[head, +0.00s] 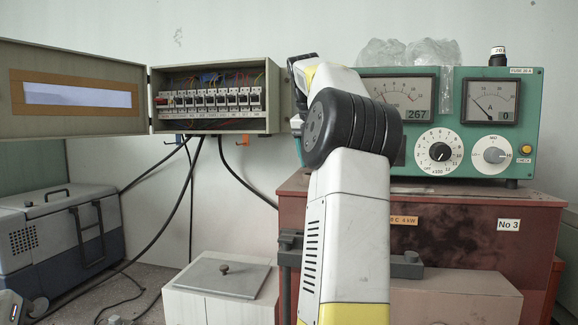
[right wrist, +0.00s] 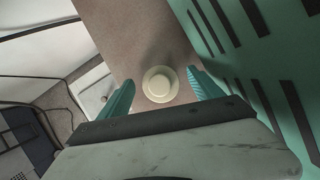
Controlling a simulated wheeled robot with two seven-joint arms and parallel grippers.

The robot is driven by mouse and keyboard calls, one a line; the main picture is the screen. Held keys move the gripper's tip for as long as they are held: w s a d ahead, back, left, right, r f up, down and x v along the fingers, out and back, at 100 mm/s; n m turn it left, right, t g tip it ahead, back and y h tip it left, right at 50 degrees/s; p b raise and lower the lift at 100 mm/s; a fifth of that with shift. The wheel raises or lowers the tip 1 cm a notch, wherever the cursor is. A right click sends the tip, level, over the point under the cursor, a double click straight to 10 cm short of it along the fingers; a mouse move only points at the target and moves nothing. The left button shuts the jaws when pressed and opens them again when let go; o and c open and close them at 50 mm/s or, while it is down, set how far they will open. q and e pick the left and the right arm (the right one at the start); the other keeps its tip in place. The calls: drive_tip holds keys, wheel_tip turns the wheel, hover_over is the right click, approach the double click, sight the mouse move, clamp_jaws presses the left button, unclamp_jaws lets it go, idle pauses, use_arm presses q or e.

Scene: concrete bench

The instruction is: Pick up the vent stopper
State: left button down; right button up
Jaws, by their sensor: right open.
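The vent stopper, by its look a round cream piece (right wrist: 158,83) with a raised centre and wider rim, shows in the right wrist view on a brownish flat surface. My right gripper (right wrist: 160,79) is open, with one teal finger on each side of the stopper. A small gap shows on both sides, and I cannot tell how far down the fingers reach. In the head view my right arm hides the stopper and most of the right gripper. My left gripper is not in view.
A green meter box (head: 460,115) stands on a red-brown cabinet (head: 455,250); its slotted side (right wrist: 262,60) is close right of the gripper in the wrist view. An open breaker box (head: 215,120) is on the wall. A white box with a grey lid (head: 223,281) stands lower left.

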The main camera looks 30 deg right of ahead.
drive_tip(key=c, duration=1.4)
drive_tip(key=shift+o, duration=0.2)
drive_tip(key=shift+r, duration=0.15)
